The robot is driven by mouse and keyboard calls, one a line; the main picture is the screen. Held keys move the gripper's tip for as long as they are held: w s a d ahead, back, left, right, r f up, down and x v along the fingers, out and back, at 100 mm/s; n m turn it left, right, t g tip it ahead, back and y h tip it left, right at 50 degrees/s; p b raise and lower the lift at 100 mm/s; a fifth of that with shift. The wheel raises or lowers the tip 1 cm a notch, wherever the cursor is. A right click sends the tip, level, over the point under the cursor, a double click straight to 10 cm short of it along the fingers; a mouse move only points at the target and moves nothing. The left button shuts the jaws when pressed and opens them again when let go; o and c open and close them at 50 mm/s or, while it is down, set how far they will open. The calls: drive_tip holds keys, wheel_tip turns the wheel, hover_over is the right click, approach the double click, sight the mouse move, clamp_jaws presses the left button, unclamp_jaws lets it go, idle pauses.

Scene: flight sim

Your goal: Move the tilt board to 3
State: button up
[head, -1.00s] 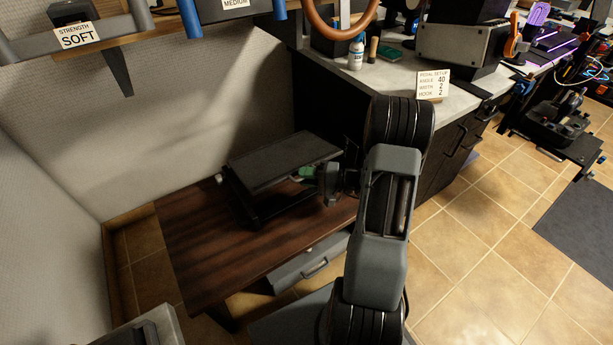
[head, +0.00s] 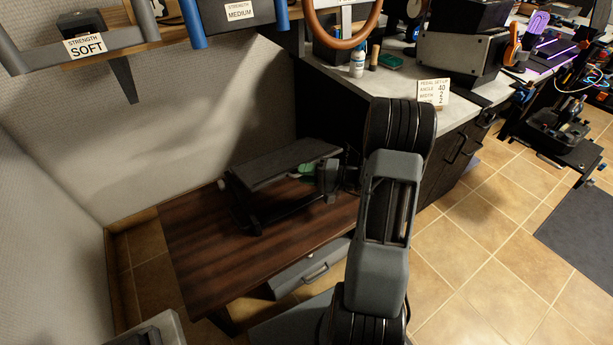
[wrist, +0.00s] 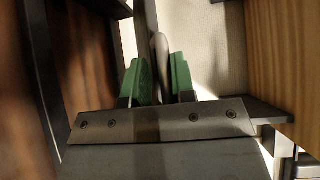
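The tilt board (head: 285,163) is a black plate on a dark stand, on a brown wooden tabletop in the head view. Its plate now leans, with the near side lower. My gripper (head: 307,170) is at the board's right end, with its green fingertips just under the plate's edge. In the wrist view, the two green fingers of my gripper (wrist: 161,80) close in on both sides of a grey rounded part (wrist: 158,52) of the board, with little or no gap. No number marks on the board can be read.
The brown tabletop (head: 205,260) is bare left of and in front of the board. A grey partition stands behind. A grey counter with dark drawers (head: 460,150) is at the right, bearing a pedal set-up card (head: 433,92). A shelf with handles hangs above.

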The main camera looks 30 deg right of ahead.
drive_tip(key=shift+o, duration=1.2)
drive_tip(key=shift+s, duration=0.1)
drive_tip(key=p+v, duration=0.2)
drive_tip(key=v, duration=1.1)
drive_tip(key=shift+s+d, duration=0.15)
drive_tip(key=shift+d, duration=0.2)
drive_tip(key=shift+r, duration=0.1)
